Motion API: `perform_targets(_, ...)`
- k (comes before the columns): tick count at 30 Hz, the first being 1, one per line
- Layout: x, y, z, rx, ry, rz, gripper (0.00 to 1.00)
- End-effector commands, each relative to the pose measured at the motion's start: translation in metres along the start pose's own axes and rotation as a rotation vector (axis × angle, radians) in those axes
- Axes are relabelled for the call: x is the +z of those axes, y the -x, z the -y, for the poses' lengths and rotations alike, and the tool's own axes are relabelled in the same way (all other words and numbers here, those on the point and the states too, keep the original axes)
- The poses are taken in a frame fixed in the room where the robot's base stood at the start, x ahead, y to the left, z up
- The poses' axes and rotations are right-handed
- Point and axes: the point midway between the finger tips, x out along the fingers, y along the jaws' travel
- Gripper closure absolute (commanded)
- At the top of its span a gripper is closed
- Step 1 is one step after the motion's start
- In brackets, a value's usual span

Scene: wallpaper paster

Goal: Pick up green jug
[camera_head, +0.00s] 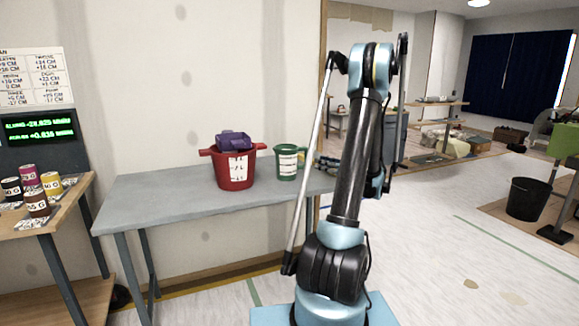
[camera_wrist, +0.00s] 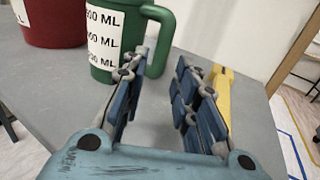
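The green jug (camera_head: 290,149) stands upright on the grey table, just right of the red pot, with a white label on its front. In the wrist view the jug (camera_wrist: 132,32) is at the top, label marked in ML, its handle (camera_wrist: 163,42) on the right side. My gripper (camera_wrist: 164,68) is open and empty, its two blue fingers pointing toward the handle. The left fingertip appears close to the jug's lower right side; I cannot tell whether it touches.
The red pot (camera_head: 236,172) holds a purple item (camera_head: 233,141). The grey table (camera_head: 150,198) is bare on its left. A yellow object (camera_wrist: 223,95) lies beside my right finger. A side table (camera_head: 62,216) with small cans stands at left; a black bin (camera_head: 527,200) at right.

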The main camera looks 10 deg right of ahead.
Motion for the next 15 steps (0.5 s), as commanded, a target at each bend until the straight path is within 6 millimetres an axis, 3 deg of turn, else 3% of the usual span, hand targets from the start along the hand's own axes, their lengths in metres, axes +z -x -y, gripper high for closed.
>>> perform_targets(6,0.0,-0.033,-0.001,0.002,0.0,0.0,0.73)
perform_targets(15,0.0,-0.048,0.0,0.001,0.0,0.0,0.73)
